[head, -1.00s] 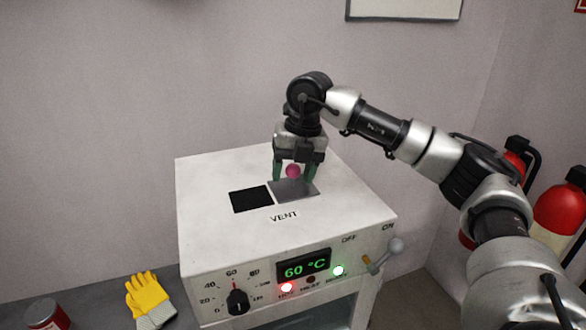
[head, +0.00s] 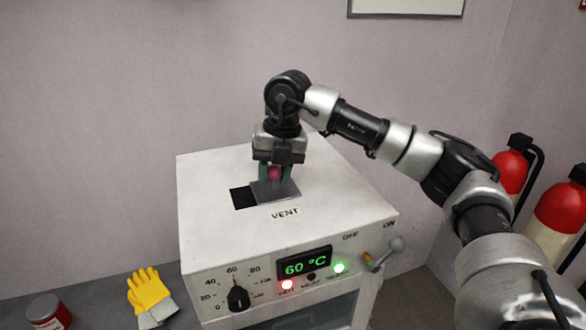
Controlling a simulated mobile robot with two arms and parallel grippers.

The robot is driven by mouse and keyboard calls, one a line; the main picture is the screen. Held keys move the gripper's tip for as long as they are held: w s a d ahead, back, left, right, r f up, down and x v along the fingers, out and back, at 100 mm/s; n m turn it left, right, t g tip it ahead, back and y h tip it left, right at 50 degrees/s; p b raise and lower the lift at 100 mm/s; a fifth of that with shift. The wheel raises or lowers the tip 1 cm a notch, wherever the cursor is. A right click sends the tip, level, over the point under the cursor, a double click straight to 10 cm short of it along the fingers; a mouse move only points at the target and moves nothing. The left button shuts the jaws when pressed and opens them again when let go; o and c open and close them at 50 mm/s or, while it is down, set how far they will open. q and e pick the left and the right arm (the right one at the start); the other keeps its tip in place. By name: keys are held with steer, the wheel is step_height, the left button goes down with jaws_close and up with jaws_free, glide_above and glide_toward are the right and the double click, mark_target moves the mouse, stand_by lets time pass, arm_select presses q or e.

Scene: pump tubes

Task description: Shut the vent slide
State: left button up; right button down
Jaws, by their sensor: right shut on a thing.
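The vent slide (head: 281,193) is a grey plate with a pink-red knob (head: 274,173) on the white box's top. It covers the right part of the vent; the dark vent opening (head: 242,197) still shows at its left. My right gripper (head: 275,176) points down and is shut on the knob, with its green-tipped fingers on either side. My left gripper is out of view.
The white box (head: 340,210) carries a "VENT" label, a 60 °C display (head: 305,266), a black dial (head: 238,298) and a lever (head: 383,254). Red extinguishers (head: 556,212) stand right.

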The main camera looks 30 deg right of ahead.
steer(key=a, duration=0.2)
steer(key=w+a, duration=0.1)
steer(key=a, duration=0.2)
steer(key=shift+w, duration=0.1)
steer(key=shift+d, duration=0.1)
steer(key=c, duration=1)
jaws_free()
steer(key=shift+c, duration=0.2)
steer(key=shift+o, duration=1.3)
steer(key=shift+a, duration=0.25)
steer(key=shift+d+r+b, duration=0.25)
steer(key=shift+r+b, duration=0.05)
steer(key=shift+r, duration=0.25)
step_height(320, 180, up, 10)
steer(key=d+b, duration=0.1)
steer(key=b, duration=0.1)
steer(key=shift+s+d+f, duration=0.2)
steer(key=shift+s, duration=0.2)
